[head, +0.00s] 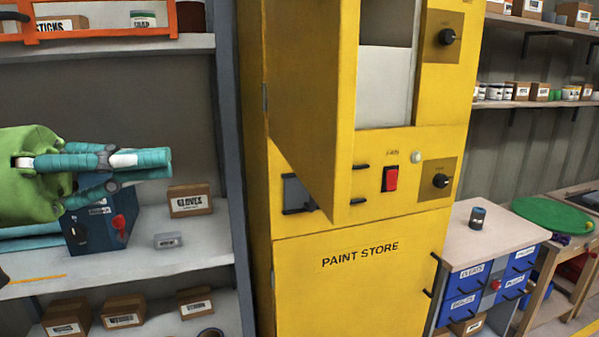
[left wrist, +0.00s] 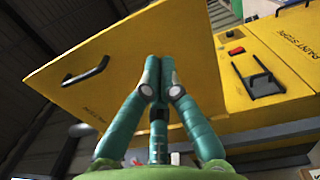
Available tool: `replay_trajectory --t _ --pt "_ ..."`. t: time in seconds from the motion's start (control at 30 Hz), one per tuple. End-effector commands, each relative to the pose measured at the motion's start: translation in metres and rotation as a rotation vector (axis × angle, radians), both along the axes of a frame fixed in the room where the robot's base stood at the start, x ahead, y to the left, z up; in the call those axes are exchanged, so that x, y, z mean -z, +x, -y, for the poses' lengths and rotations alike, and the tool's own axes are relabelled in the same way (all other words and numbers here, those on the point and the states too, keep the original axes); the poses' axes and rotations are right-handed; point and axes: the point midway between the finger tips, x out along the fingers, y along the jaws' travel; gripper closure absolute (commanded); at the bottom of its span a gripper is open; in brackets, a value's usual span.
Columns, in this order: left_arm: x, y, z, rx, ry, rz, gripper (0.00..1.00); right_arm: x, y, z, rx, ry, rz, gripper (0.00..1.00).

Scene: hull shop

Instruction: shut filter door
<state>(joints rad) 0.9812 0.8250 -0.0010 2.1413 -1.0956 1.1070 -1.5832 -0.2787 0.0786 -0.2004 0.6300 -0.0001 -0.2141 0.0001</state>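The filter door, a yellow panel (head: 305,110), stands open at the upper part of the yellow paint store cabinet (head: 350,290). It is swung outward on its left hinge side, and its top is cut off in the head view. In the left wrist view the door (left wrist: 120,50) fills much of the picture, with a black bar handle (left wrist: 86,72) on it. My left gripper (head: 168,163) is left of the cabinet, pointing right, with its teal fingertips together (left wrist: 159,62) and nothing visible between them. The tips overlap the door in the wrist view; contact cannot be told. My right gripper is out of view.
Left of the cabinet, shelves hold a blue box (head: 95,232), a gloves carton (head: 190,200) and a small grey case (head: 168,240) near my left gripper. The cabinet front has a red switch (head: 390,179) and black knobs (head: 440,181). A drawer bench (head: 485,245) stands right.

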Motion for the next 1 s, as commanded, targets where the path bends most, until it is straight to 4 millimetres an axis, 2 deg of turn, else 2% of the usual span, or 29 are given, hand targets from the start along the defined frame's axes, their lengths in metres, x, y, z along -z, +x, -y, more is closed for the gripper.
replay_trajectory --t 0.1,0.23,0.53,0.7,0.8,1.0 --pt "0.001 -0.005 0.006 -0.014 0.046 0.058 1.00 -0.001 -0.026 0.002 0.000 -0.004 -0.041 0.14" --pt "-0.002 -0.001 0.022 -0.010 0.045 0.055 1.00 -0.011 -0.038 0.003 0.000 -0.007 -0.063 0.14" --pt "-0.005 0.014 0.084 -0.005 0.039 0.050 1.00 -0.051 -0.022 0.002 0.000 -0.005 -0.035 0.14" --pt "-0.005 0.022 0.114 -0.007 0.037 0.049 1.00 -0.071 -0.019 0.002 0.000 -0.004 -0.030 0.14" --pt "-0.003 0.026 0.126 -0.008 0.038 0.049 1.00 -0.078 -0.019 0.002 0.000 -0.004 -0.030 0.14" --pt "0.000 0.029 0.137 -0.010 0.038 0.050 1.00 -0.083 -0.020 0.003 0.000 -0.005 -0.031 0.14"
